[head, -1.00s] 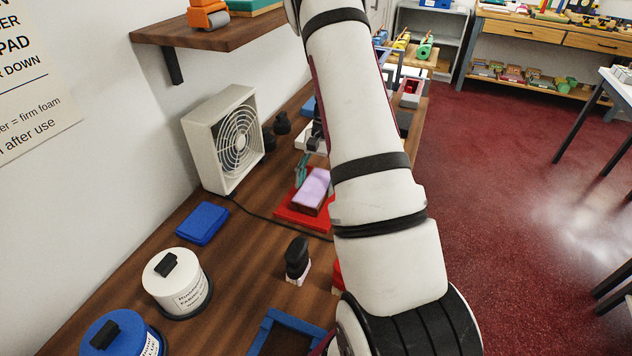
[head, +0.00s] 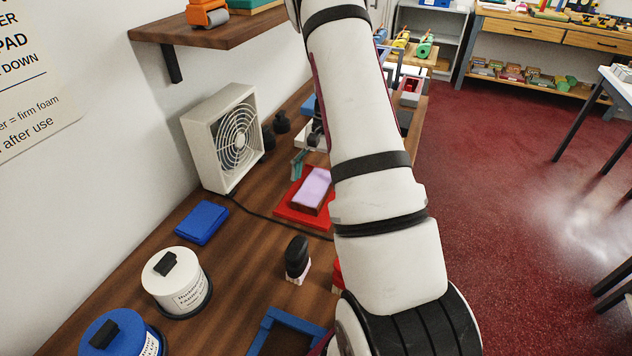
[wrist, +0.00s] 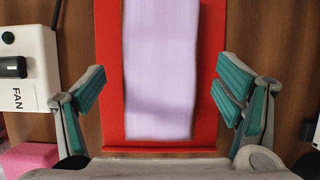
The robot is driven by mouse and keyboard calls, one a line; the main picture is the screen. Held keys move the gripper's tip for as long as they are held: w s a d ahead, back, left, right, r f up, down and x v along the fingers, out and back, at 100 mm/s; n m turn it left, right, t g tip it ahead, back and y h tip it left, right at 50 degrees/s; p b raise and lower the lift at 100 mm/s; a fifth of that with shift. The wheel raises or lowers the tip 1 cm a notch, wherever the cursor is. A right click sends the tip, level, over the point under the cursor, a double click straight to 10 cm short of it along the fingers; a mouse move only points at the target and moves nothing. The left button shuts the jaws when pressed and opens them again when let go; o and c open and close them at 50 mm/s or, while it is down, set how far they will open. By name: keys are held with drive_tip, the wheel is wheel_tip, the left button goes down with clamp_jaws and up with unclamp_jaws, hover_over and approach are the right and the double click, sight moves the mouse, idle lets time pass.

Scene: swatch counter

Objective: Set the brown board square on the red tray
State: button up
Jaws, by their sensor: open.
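The red tray (head: 290,216) lies on the wooden counter; its rim also shows in the wrist view (wrist: 110,100). In the head view one finger (head: 297,165) shows behind the board; my arm hides the rest.
A white fan (head: 222,140) stands by the wall, its cable running past the tray. A blue pad (head: 202,223), white canister (head: 177,280), blue canister (head: 120,338), black-handled stamp (head: 297,257) and blue frame (head: 262,335) are nearer. In the wrist view a box labelled FAN (wrist: 25,75) is left.

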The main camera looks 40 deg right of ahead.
drive_tip(key=v, duration=1.1)
drive_tip(key=shift+s, duration=0.1)
